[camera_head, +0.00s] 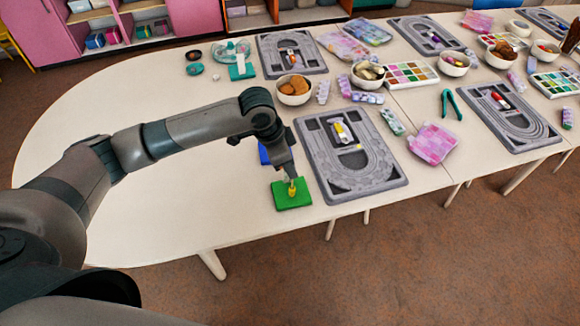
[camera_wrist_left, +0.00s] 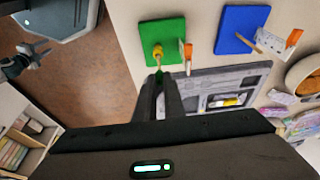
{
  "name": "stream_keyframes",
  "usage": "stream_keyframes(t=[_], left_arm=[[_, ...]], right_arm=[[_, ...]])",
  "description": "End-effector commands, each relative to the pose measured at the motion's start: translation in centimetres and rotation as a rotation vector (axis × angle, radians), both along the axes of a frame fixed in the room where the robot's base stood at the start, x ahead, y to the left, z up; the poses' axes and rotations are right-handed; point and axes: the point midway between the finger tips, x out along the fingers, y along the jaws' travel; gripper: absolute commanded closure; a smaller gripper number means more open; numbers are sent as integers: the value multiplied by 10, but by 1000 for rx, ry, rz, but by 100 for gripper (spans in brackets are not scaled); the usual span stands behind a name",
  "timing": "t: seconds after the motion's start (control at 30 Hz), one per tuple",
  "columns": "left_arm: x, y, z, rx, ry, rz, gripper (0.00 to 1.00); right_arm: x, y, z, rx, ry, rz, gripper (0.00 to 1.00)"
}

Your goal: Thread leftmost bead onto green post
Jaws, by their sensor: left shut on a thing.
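My left gripper (camera_head: 291,178) points down over the green board (camera_head: 283,203) at the table's front edge. It is shut on a yellow bead (camera_head: 292,190); the bead also shows at the fingertips in the left wrist view (camera_wrist_left: 157,53). The bead is over the green board (camera_wrist_left: 174,28), at its post, which is mostly hidden. I cannot tell whether the bead is around the post or just above it. A grey bead board (camera_head: 388,178) lies to the right, with yellow and dark pieces (camera_head: 342,132) in its middle. My right gripper (camera_wrist_left: 35,53) shows small in the left wrist view.
A blue board (camera_wrist_left: 236,22) with a thin post stands beside the green one, mostly hidden behind my arm in the head view. A bowl (camera_head: 294,98) and a second grey board (camera_head: 314,67) are farther back. The table's left part is clear.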

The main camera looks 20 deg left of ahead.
Motion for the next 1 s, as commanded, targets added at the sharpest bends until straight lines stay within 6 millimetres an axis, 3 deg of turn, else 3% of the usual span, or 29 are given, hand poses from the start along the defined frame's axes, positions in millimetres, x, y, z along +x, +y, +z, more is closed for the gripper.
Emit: stream_keyframes(t=[1.0], left_arm=[[0, 0, -8, 1, 1, 0, 100]], right_arm=[[0, 3, 1, 3, 1, -3, 62]])
